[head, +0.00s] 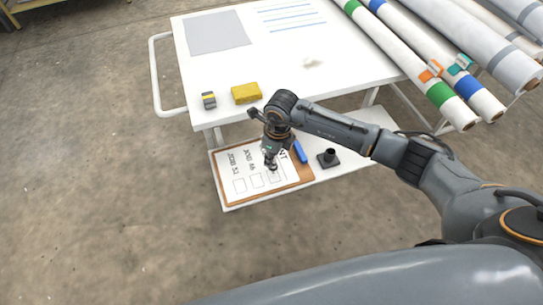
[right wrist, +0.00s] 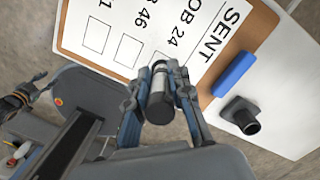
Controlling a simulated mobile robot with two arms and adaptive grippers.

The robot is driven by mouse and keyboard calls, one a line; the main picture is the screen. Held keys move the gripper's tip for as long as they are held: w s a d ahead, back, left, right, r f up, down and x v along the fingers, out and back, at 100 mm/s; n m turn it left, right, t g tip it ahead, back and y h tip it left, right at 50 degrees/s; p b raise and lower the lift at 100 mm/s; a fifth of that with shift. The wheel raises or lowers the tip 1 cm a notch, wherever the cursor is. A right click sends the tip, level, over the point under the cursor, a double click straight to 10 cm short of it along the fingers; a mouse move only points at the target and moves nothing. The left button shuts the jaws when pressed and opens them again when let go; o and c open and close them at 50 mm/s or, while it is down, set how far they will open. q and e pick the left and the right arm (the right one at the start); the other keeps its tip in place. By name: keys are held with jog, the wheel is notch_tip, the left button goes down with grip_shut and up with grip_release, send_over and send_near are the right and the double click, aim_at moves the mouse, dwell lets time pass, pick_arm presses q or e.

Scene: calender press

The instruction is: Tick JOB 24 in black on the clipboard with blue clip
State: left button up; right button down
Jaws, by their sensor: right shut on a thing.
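The clipboard (head: 305,178) lies on the cart's lower shelf, with its blue clip (head: 300,151) at the right end. It also shows in the right wrist view (right wrist: 262,22), with the blue clip (right wrist: 234,74) beside the heading SENT. The sheet (right wrist: 75,22) has rows with empty boxes; JOB 24 is the row nearest the heading. My right gripper (head: 271,163) is over the sheet, shut on a black marker (right wrist: 160,104) with a silvery section. The marker's far end is over the JOB 24 box, which it partly hides; I cannot tell if it touches.
A black holder (head: 328,158) stands on the shelf beside the clipboard. The white tabletop (head: 290,65) overhangs close behind my right gripper, bearing a yellow sponge (head: 245,93) and a small grey-yellow block (head: 209,100). Rolls (head: 405,50) lie at the right. Floor at left is clear.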

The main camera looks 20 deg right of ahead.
jog(key=shift+s, duration=0.1)
dwell(0.3)
jog(key=shift+s+a, duration=0.35)
dwell(0.8)
dwell(0.4)
jog(key=shift+s+d+p, duration=0.3)
jog(key=shift+s+d, duration=0.05)
jog(key=shift+s, duration=0.1)
dwell(1.2)
jog(key=shift+s+d, duration=0.35)
jog(key=shift+s, duration=0.05)
dwell(0.7)
